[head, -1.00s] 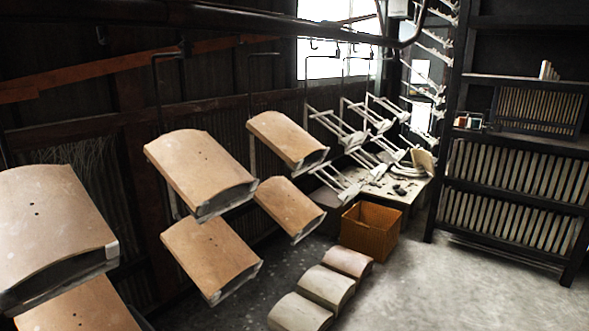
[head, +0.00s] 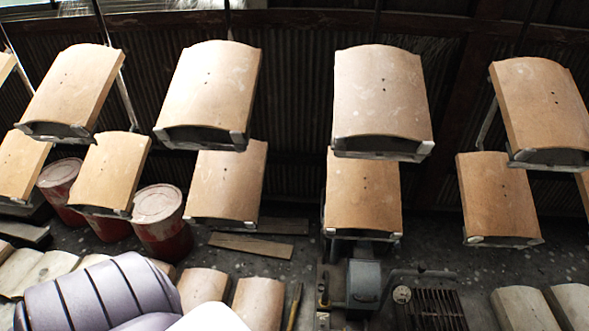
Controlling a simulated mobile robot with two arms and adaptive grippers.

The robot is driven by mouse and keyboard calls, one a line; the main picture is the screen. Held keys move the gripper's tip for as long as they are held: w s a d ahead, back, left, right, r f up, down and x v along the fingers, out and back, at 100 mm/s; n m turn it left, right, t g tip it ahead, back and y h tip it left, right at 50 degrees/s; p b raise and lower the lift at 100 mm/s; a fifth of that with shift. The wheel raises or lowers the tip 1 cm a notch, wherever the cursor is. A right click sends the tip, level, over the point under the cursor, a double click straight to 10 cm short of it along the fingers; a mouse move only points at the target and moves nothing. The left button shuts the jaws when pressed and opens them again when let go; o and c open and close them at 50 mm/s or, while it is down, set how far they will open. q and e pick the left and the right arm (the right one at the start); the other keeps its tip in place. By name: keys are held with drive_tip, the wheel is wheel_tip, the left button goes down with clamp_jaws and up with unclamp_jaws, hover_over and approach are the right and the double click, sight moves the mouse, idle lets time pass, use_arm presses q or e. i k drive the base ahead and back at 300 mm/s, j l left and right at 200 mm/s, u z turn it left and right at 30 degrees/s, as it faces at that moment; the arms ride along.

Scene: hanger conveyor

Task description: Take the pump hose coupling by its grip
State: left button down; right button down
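A grey machine body (head: 363,285), which looks like a pump, stands on the floor at the lower middle of the head view. A dark pipe (head: 420,273) runs right from it, with a small round pale dial (head: 402,294) beside it. A small brass-coloured fitting (head: 323,299) sits at its left side. I cannot tell which part is the hose coupling or its grip. Neither of my grippers is in view.
Curved tan tiles (head: 381,100) hang in two rows across the view, the lower ones close above the machine. Red drums (head: 162,235) stand at the left. A dark floor grate (head: 435,308) lies right of the machine. More tiles (head: 525,309) lie on the floor.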

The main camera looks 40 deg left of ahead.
sight(325, 297)
drive_tip(key=u, duration=1.05)
